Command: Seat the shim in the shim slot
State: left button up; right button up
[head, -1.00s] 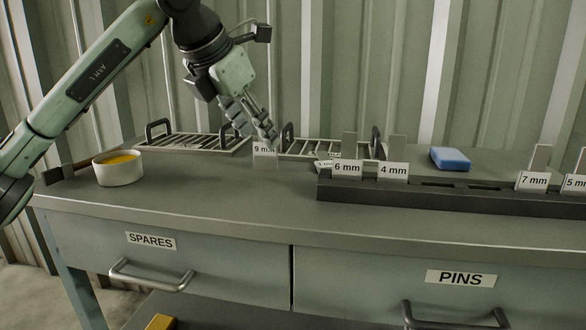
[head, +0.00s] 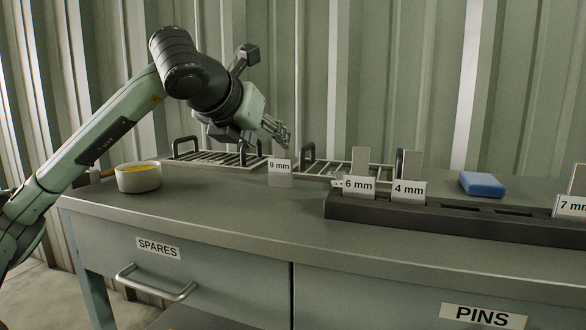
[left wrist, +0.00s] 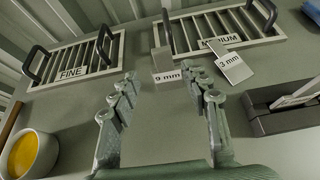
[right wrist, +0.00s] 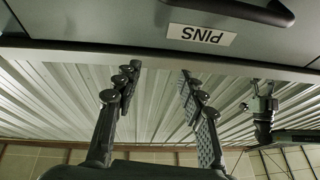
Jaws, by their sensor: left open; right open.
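The grey shim tagged 9 mm (head: 281,181) is on the bench beside the wire-barred trays; it also shows in the left wrist view (left wrist: 160,58). The shim tagged 3 mm (left wrist: 236,70) lies flat at the edge of the right-hand tray. The dark slotted rack (head: 455,222) holds upright shims tagged 6 mm (head: 360,160), 4 mm (head: 411,162) and 7 mm (head: 577,178), with empty slots between 4 mm and 7 mm. My left gripper (head: 281,136) is open and empty, above the bench near the 9 mm shim. My right gripper (right wrist: 158,82) is open and empty, by the drawer front.
A tray marked FINE (left wrist: 62,80) and another barred tray (left wrist: 187,45) stand at the back with upright handles. A white bowl of yellow stuff (head: 139,178) is at the left, a blue block (head: 482,184) behind the rack.

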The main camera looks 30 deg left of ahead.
aim_at(279, 148)
pick_arm(q)
jog(key=shift+w+a+f, duration=0.2)
jog(key=shift+w+f, duration=0.15)
jog(key=shift+w, duration=0.05)
jog(key=shift+d+x, duration=0.2)
jog(key=shift+x, duration=1.15)
jog(key=shift+d+x, duration=0.2)
jog(key=shift+x, duration=1.2)
jog(key=shift+w+r, duration=0.1)
grip_shut()
